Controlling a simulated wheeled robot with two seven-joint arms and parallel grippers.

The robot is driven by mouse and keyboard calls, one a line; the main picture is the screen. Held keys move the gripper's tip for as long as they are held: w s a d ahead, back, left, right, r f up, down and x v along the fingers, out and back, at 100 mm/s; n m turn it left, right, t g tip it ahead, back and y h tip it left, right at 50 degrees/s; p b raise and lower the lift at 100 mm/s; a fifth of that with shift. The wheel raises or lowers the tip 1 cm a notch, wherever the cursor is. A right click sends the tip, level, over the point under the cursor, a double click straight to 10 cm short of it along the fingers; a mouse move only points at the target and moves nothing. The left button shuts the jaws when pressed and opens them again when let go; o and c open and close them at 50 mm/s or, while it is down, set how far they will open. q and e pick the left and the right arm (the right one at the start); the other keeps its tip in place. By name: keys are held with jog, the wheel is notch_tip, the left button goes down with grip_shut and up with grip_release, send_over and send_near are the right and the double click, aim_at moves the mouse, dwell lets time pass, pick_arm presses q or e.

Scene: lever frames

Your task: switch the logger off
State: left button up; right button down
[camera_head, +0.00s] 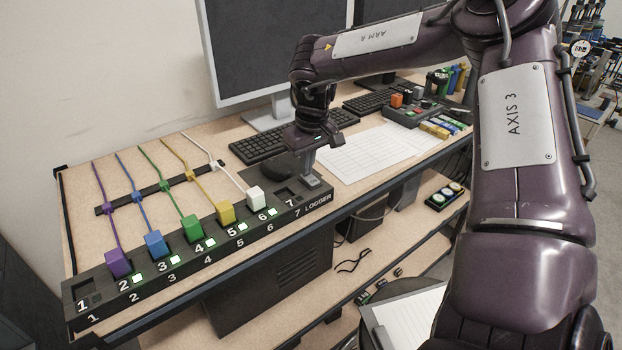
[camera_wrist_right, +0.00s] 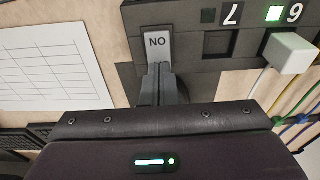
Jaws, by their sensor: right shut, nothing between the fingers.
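A long black power strip (camera_head: 232,255) runs along the table's front edge, numbered 1 to 7, with "LOGGER" beside 7. A grey rocker marked "ON" (camera_wrist_right: 158,45) sits at its right end, past position 7; it also shows in the head view (camera_head: 318,184). My right gripper (camera_head: 309,165) is shut and empty, just above that end. In the right wrist view its fingertips (camera_wrist_right: 160,78) are at the rocker's lower edge; I cannot tell whether they touch it. Socket 7 (camera_wrist_right: 219,43) is empty and its lamp (camera_wrist_right: 207,16) dark. My left gripper is not in view.
Purple (camera_head: 118,263), blue (camera_head: 155,244), green (camera_head: 192,228), yellow (camera_head: 225,212) and white (camera_head: 254,196) plugs sit in positions 2 to 6, their lamps lit green. Socket 1 (camera_head: 91,299) is empty. A mouse (camera_head: 281,165), keyboard (camera_head: 258,146) and paper sheet (camera_head: 370,152) lie behind the strip.

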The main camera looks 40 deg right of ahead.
jog(key=shift+f, duration=0.3)
jog(key=shift+r+p, duration=1.7)
jog(key=shift+r, duration=1.85)
